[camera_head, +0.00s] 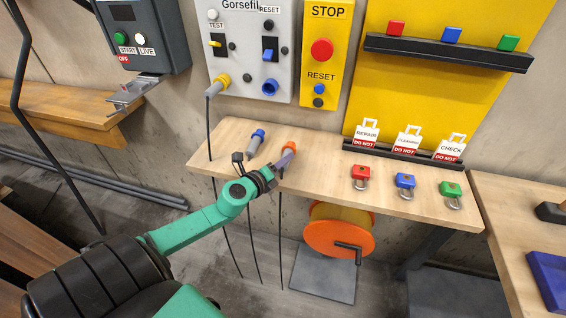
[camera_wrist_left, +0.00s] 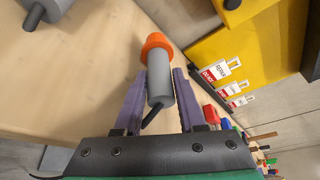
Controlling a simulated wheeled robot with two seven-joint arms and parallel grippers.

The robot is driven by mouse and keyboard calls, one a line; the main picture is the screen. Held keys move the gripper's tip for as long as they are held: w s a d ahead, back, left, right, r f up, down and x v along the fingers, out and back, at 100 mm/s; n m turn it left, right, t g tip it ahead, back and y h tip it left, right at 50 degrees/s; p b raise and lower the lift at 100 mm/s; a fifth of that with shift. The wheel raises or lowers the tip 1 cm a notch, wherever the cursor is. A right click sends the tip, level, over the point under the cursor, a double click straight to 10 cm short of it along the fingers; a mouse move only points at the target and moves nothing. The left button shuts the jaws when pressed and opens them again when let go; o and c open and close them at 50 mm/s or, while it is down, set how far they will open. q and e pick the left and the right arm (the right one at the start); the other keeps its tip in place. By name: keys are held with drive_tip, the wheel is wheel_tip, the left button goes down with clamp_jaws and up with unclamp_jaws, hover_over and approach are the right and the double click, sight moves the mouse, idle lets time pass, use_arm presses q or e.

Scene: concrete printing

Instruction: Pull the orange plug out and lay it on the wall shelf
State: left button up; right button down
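The orange plug (camera_head: 289,147) has an orange collar and a grey body. It is out of any socket and sits at the left part of the wooden wall shelf (camera_head: 325,172), near its front edge. My left gripper (camera_head: 279,168) is low over that edge. In the left wrist view the purple fingers stand on either side of the plug's grey body (camera_wrist_left: 160,92), with narrow gaps beside it; the orange collar lies beyond the fingertips. Its dark cable runs back between the fingers. Whether the plug fully rests on the wood is hard to tell. My right gripper is out of view.
A blue plug (camera_head: 257,138) lies left of the orange one. A yellow plug (camera_head: 218,84) sits in the grey panel (camera_head: 240,60), beside a blue socket (camera_head: 269,87). Padlocks, such as the red one (camera_head: 360,174), and tags stand to the right. Cables hang below the shelf.

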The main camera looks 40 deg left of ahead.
use_arm(q)
drive_tip(key=shift+o, duration=1)
drive_tip(key=shift+d, duration=0.1)
drive_tip(key=shift+f, duration=0.1)
drive_tip(key=shift+s+f, duration=0.2)
drive_tip(key=shift+s, duration=0.55)
drive_tip(key=r+b+v, duration=0.1)
drive_tip(key=b+v, duration=0.2)
drive_tip(key=v, duration=1)
